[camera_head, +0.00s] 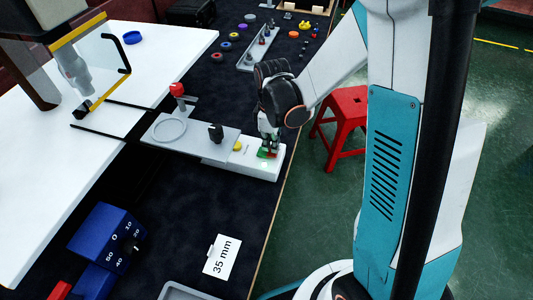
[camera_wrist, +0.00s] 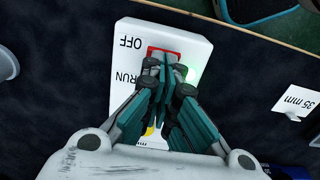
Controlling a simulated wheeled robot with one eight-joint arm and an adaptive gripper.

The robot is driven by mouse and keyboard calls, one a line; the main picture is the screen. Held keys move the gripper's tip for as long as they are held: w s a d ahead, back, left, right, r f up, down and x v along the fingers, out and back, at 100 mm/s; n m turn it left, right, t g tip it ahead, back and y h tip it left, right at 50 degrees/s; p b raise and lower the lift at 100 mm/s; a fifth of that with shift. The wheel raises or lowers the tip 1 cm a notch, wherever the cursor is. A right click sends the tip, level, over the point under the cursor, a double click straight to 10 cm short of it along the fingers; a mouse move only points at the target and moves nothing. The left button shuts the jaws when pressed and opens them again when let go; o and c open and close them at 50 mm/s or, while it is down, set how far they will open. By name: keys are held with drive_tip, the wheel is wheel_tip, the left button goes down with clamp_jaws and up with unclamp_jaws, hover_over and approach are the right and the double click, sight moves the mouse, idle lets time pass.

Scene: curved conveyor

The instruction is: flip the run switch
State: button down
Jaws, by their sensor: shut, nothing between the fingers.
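The run switch is a red-framed rocker (camera_wrist: 158,50) on a white control box (camera_wrist: 128,42), beside the printed words OFF and RUN. The box also shows in the head view (camera_head: 262,172) at the end of a grey plate. My gripper (camera_wrist: 168,68) is shut and empty, with its fingertips at the switch and covering much of it. I cannot tell whether they touch it. In the head view my gripper (camera_head: 269,146) points down onto the box. A green glow shows beside the switch.
A yellow button (camera_head: 237,146) and a black knob (camera_head: 216,132) are left of my gripper. A red-topped post (camera_head: 177,91) stands on the grey plate. A 35 mm card (camera_head: 222,257) lies in front. A blue dial block (camera_head: 107,247) is at lower left. A red stool (camera_head: 343,118) stands right.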

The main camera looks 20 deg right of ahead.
drive_tip(key=shift+f+b, duration=0.5)
drive_tip(key=shift+f, duration=0.15)
drive_tip(key=shift+r, duration=0.1)
idle(0.3)
drive_tip(key=shift+r+p, duration=2.55)
drive_tip(key=shift+r, duration=0.95)
drive_tip(key=s+r+m+t, duration=0.7)
drive_tip(key=s+r+m, duration=0.3)
drive_tip(key=s+r, duration=0.5)
drive_tip(key=shift+r+m, duration=0.4)
drive_tip(key=shift+r, duration=1)
